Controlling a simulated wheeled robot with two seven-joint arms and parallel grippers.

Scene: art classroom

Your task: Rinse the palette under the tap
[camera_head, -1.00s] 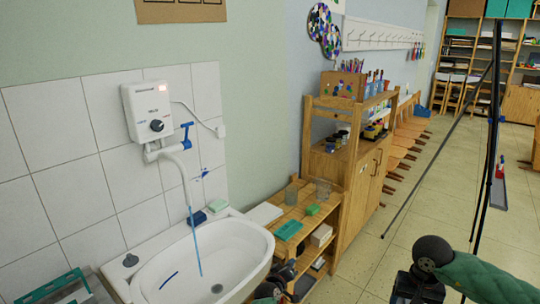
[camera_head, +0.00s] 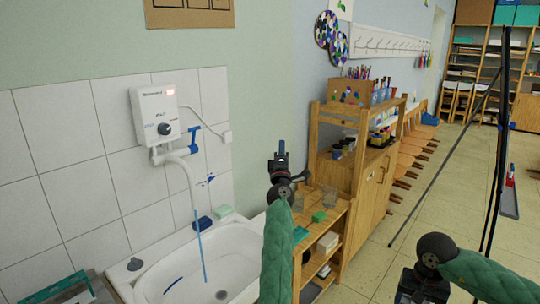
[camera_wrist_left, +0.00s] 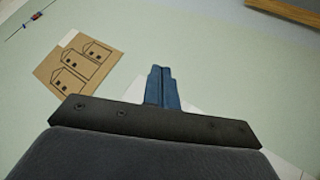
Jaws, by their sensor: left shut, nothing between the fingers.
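The tap's white spout (camera_head: 186,185) curves down from a white wall heater (camera_head: 154,112), with a blue lever (camera_head: 193,138) at its side. A thin blue stream (camera_head: 201,255) runs from the spout into the white sink (camera_head: 240,240). My left gripper (camera_head: 281,150) is raised right of the tap, apart from it, pointing up. Its blue fingers are shut and empty, as the left wrist view also shows (camera_wrist_left: 161,88). I cannot pick out the palette for certain; a flat teal piece (camera_head: 301,236) lies on the wooden shelf, partly behind my left arm.
A blue sponge (camera_head: 202,223) and a pale green block (camera_head: 224,211) sit on the sink's back rim. A low wooden shelf (camera_head: 335,222) with glass jars stands right of the sink, beside a taller cabinet (camera_head: 371,185).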

